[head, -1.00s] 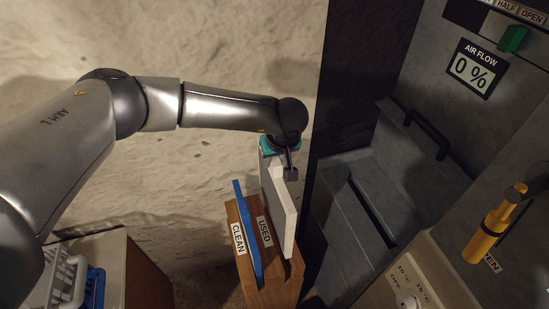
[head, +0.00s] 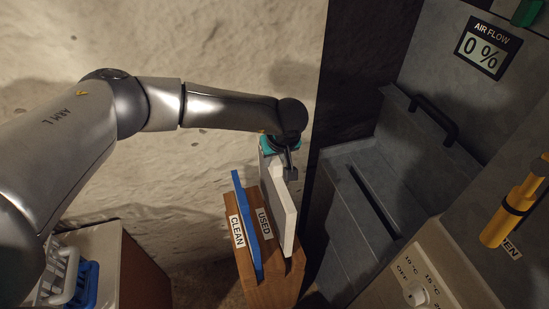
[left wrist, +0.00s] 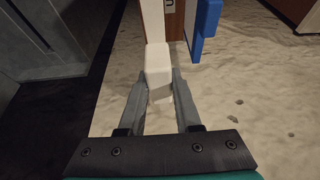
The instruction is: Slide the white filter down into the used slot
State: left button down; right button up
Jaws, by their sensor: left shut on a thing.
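The white filter (head: 284,222) is a thin upright panel above the used side of the wooden rack (head: 270,291). Its lower near corner meets the rack at the used slot; how deep it sits is hard to tell. The USED label (head: 264,222) is just left of it. My left gripper (head: 288,170) is shut on the filter's white grip block at its far upper end. In the left wrist view, the white filter's block (left wrist: 158,65) is between my two fingers. My right gripper is not in view.
A blue filter (head: 246,222) stands in the slot beside the CLEAN label (head: 237,231). A dark panel and grey cabinet (head: 345,215) rise close on the right. A yellow handle (head: 514,206) is at far right, and a crate (head: 62,275) at lower left.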

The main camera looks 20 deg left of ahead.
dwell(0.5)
pick_arm(q)
jog(key=shift+f+b, duration=2.3)
jog(key=shift+f, duration=0.3)
jog(key=shift+f+b, duration=2.25)
jog(key=shift+f, duration=0.3)
jog(key=shift+a+f+b, duration=0.1)
jog(key=shift+f+b, duration=1.5)
jog(key=shift+f, duration=0.05)
jog(key=c, duration=0.5)
grip_release()
